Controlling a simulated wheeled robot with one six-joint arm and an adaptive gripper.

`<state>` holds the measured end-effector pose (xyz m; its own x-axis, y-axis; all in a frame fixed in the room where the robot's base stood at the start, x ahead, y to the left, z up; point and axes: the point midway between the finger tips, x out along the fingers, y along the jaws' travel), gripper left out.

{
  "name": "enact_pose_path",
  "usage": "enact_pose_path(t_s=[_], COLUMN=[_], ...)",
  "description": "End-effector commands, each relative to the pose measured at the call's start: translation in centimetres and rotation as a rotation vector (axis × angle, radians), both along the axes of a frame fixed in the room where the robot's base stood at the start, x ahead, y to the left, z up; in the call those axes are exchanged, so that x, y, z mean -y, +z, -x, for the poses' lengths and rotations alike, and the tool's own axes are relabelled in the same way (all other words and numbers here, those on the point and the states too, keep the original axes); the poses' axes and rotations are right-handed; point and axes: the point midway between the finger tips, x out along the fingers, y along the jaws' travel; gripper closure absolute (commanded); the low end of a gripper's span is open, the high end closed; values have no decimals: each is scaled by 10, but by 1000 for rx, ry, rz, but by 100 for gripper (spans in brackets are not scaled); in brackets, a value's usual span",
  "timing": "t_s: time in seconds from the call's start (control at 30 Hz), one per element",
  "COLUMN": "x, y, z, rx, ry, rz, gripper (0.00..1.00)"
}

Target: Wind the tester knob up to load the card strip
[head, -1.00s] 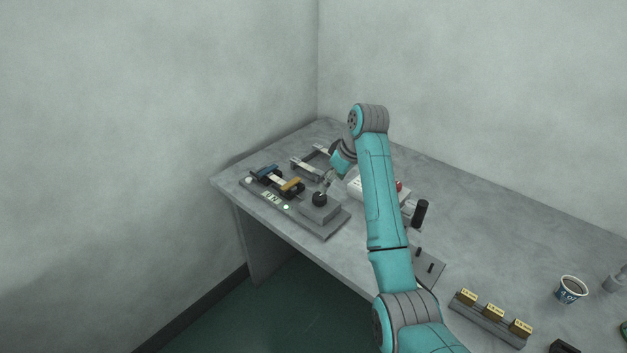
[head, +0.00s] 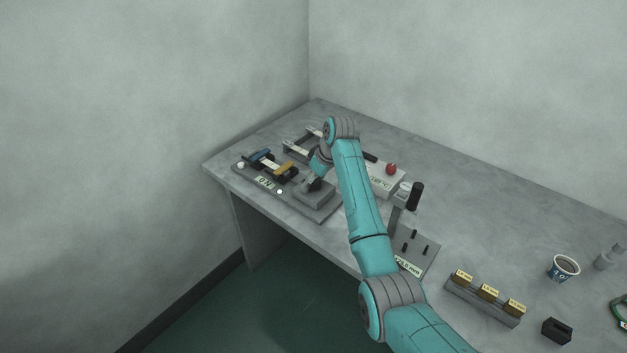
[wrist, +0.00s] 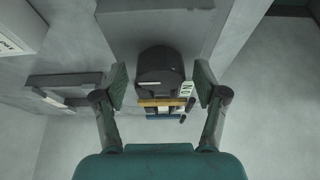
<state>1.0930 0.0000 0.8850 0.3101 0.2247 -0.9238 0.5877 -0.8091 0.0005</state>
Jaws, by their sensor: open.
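The tester (head: 318,208) is a grey base at the table's left end, with a dark knob (head: 314,185) on a raised block. A pale card strip (head: 272,165) spans its blue clamp (head: 262,156) and orange clamp (head: 286,172). A small readout (head: 265,182) on the front appears to show "0N". My gripper (wrist: 162,84) is open, with one finger on each side of the knob (wrist: 160,66) in the wrist view. I cannot tell whether the fingers touch it. In the head view my wrist partly hides the knob and block.
A grey bracket-like frame (head: 296,148) stands behind the tester. A white box with a red button (head: 391,169) and a stand with a black handle (head: 415,196) are to the right. Farther right are a rack of yellow blocks (head: 482,302) and a cup (head: 564,266).

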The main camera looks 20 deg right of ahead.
Motion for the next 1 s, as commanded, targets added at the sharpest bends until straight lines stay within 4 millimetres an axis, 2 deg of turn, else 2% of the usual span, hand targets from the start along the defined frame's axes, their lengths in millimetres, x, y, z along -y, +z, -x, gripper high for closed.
enact_pose_path(t_s=[0.27,0.3,0.53,0.77,1.0], x=[-1,-1,-1,-1,-1], y=[-2,-2,-2,-2,-2], z=[0,0,0,0,0], rx=[0,0,0,-1,-1], ry=[0,0,0,-13,-105], rz=[0,0,0,-1,0], gripper=[28,31,88,88,88])
